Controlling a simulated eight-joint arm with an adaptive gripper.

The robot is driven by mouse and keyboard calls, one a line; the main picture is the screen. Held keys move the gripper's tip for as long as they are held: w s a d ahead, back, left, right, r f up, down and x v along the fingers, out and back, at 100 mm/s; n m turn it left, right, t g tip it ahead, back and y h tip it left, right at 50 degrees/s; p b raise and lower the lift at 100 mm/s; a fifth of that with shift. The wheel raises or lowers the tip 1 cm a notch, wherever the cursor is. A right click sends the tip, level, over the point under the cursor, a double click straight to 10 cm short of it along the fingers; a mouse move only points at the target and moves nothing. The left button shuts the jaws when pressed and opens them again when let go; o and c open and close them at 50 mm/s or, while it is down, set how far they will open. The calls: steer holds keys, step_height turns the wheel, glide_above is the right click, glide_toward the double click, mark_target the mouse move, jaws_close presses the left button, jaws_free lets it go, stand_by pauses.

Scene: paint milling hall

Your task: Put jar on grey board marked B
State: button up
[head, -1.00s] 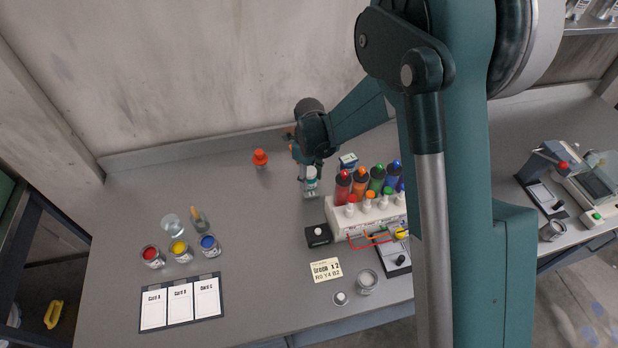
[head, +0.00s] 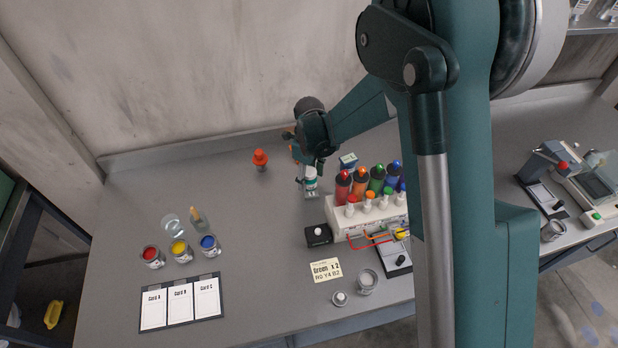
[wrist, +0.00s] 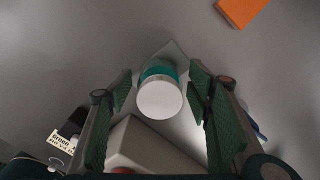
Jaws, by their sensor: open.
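The jar (head: 310,183), with a white lid and a teal band, stands upright on the bench near the back middle. It also shows in the wrist view (wrist: 159,98), lid towards the camera. A small light grey board (head: 311,195) shows at the jar's base, and its corner shows behind the jar in the wrist view (wrist: 176,50). I cannot read any letter on it. My gripper (wrist: 163,88) is open, with one finger on each side of the jar and a gap to each. In the head view my arm hides part of the gripper.
A white rack (head: 372,218) with several coloured bottles stands close to the right of the jar. A black box (head: 318,235) is in front. Cards on a dark board (head: 181,303) and paint pots lie front left.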

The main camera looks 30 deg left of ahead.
step_height(320, 180, up, 12)
steer(key=shift+f, duration=0.15)
stand_by(0.5)
stand_by(0.6)
steer(key=shift+w+d+r, duration=0.15)
steer(key=shift+d+r, duration=0.1)
steer(key=shift+d, duration=0.1)
steer(key=d+r+n+t, duration=0.1)
steer(key=d+r+n, duration=0.2)
steer(key=d+r, duration=0.55)
steer(key=d+r+n+t+y, duration=0.1)
steer(key=d+r+n, duration=0.25)
steer(key=d, duration=1.05)
steer(key=d+r+n+t, duration=0.1)
steer(key=d+r+n, duration=0.1)
steer(key=d+r, duration=0.7)
steer(key=s+d+n+t, duration=0.1)
steer(key=s+d+n, duration=0.2)
steer(key=d, duration=0.6)
steer(key=s+d+n+t, duration=0.1)
steer(key=s+d+n, duration=0.2)
steer(key=s+d, duration=0.4)
steer(key=s+d+n+t+h, duration=0.1)
steer(key=s+d+n+t, duration=0.1)
steer(key=s+d, duration=0.4)
steer(key=d+f+n, duration=0.1)
steer(key=d, duration=0.4)
steer(key=shift+d, duration=0.2)
